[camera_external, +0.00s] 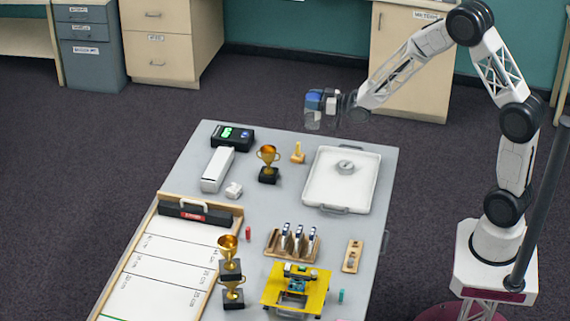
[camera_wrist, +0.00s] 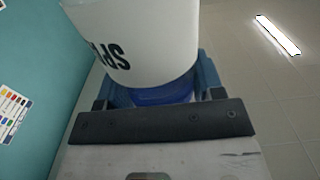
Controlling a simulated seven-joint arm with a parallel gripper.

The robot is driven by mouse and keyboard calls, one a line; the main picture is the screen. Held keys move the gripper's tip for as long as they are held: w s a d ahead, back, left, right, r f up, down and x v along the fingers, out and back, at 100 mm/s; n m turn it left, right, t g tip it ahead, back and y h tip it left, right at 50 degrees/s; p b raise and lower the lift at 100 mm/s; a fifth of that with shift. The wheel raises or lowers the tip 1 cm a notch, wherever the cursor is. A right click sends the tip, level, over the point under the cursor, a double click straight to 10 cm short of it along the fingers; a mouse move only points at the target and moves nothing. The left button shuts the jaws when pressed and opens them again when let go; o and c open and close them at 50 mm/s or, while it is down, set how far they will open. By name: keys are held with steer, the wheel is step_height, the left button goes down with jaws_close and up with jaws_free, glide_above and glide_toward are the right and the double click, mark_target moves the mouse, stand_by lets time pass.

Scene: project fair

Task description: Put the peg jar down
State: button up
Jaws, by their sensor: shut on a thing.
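My gripper (camera_external: 322,103) is shut on the peg jar (camera_external: 312,121), held in the air around the far edge of the table. In the outside view the jar is small and looks greyish and see-through, with blue at its top. In the wrist view the jar (camera_wrist: 145,38) shows a white, rounded surface with partly visible dark lettering. A blue part shows below it, between the blue fingers of my gripper (camera_wrist: 160,90). The jar's contents cannot be made out.
The grey table (camera_external: 275,152) holds a white tray (camera_external: 325,190) with a round grey item, gold trophies (camera_external: 268,162), a black device (camera_external: 233,138), a yellow stand (camera_external: 297,290) and a wooden rack (camera_external: 292,243).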

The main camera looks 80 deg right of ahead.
steer(key=w+a+r+n+g+y, duration=0.1)
steer(key=w+a+n+g+y, duration=0.35)
steer(key=a, duration=1.15)
steer(key=w+a+n+g+y, duration=0.1)
steer(key=w+a+n+y, duration=0.6)
steer(key=a, duration=1)
steer(key=s+a+f+n+g+y, duration=0.1)
steer(key=s+a+n+g+y, duration=0.2)
steer(key=a+g, duration=0.85)
steer(key=s+a+f+n+g+y, duration=0.15)
steer(key=a+n+y, duration=0.25)
steer(key=a, duration=1.7)
steer(key=shift+g+h, duration=0.25)
steer(key=shift+w+d+f, duration=0.1)
steer(key=shift+w+f, duration=0.15)
steer(key=shift+f, duration=0.75)
steer(key=shift+w+d+f, duration=0.1)
steer(key=shift+w+f, duration=0.1)
steer(key=shift+f, duration=0.9)
step_height(320, 180, down, 6)
